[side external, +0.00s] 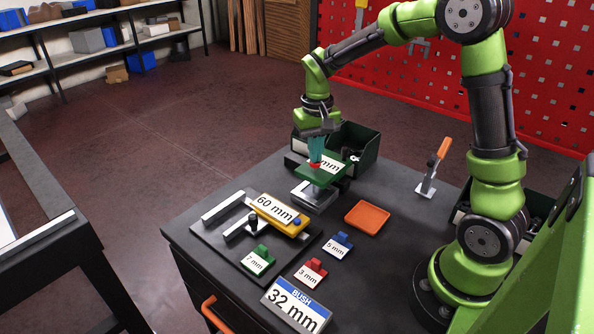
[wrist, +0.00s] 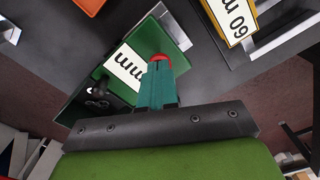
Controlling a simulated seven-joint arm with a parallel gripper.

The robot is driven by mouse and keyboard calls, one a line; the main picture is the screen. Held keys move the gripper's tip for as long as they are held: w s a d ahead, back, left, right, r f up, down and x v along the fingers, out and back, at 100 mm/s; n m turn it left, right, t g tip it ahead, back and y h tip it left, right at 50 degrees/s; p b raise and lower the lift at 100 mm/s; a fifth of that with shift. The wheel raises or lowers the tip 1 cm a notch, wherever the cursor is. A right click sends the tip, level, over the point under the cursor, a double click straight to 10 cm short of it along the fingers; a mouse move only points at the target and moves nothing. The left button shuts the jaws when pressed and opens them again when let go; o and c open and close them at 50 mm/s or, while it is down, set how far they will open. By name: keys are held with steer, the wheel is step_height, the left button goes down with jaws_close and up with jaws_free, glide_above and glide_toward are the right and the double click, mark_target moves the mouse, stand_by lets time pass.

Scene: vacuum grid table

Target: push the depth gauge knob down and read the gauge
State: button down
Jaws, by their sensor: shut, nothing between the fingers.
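The depth gauge is a green body (side external: 322,176) with a white readout (side external: 329,165), above a grey metal block (side external: 313,196). In the wrist view the green body (wrist: 172,32) and readout (wrist: 125,66) show from above. Only "mm" is legible; my fingers hide the number. The red knob (side external: 315,165) is at the fingertips and also shows in the wrist view (wrist: 161,57). My gripper (side external: 316,160), with teal fingers, is shut and empty, pointing down directly over the knob. Its tips look to be at the knob; whether they press it, I cannot tell.
A yellow 60 mm caliper (side external: 279,214) lies on a dark plate at left. Green 7 mm (side external: 258,260), red 3 mm (side external: 311,272) and blue 5 mm (side external: 338,244) blocks stand in front, with a 32 mm sign (side external: 296,306). An orange tray (side external: 367,216) and dark green bin (side external: 358,145) are nearby.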

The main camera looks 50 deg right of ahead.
stand_by(0.4)
steer(key=shift+r, duration=3.5)
